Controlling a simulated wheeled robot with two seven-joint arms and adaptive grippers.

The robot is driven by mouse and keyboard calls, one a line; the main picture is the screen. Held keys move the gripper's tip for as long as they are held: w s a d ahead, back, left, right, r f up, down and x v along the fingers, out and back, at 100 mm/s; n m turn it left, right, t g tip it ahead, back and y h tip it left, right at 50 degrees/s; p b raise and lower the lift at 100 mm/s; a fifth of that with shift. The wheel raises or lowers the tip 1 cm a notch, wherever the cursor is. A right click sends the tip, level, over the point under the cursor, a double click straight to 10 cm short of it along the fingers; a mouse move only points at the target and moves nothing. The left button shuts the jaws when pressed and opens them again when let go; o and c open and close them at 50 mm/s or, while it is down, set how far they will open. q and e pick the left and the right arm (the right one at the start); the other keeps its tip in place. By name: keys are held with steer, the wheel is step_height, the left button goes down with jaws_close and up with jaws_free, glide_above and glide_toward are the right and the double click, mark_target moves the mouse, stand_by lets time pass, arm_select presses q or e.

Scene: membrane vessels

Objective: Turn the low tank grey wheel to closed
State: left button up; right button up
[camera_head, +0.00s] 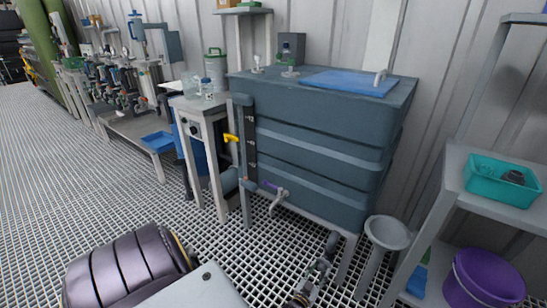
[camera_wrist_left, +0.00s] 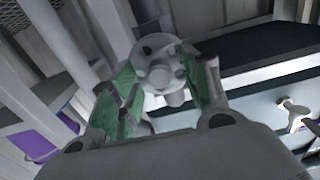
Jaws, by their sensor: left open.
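In the left wrist view a round, lobed grey wheel (camera_wrist_left: 160,66) stands between the two green-padded fingers of my left gripper (camera_wrist_left: 166,88). The fingers are apart, with one on each side of the wheel; I cannot tell whether either touches it. In the head view my left gripper (camera_head: 318,268) is low, in front of the tank's lower right part. There I cannot make out the wheel clearly beside the gripper. The blue-grey tank (camera_head: 320,155) stands on a grey frame. My right gripper is not in view.
A grey valve handle (camera_head: 277,200) and a yellow handle (camera_head: 231,138) are on the tank's left side. A pale handle (camera_wrist_left: 293,115) shows in the left wrist view. A grey funnel (camera_head: 388,233), a purple bucket (camera_head: 485,280) and a shelf with a teal bin (camera_head: 490,190) are to the right.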

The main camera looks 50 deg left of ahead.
arm_select(q)
steer(key=shift+n, duration=3.1)
steer(key=shift+n+b, duration=0.55)
steer(key=shift+n, duration=2.65)
steer(key=shift+n+b, duration=0.4)
steer(key=shift+n, duration=2.8)
steer(key=shift+a+n, duration=0.1)
steer(key=shift+n, duration=2.5)
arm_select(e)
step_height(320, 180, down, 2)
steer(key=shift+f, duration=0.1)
arm_select(q)
steer(key=shift+n, duration=0.5)
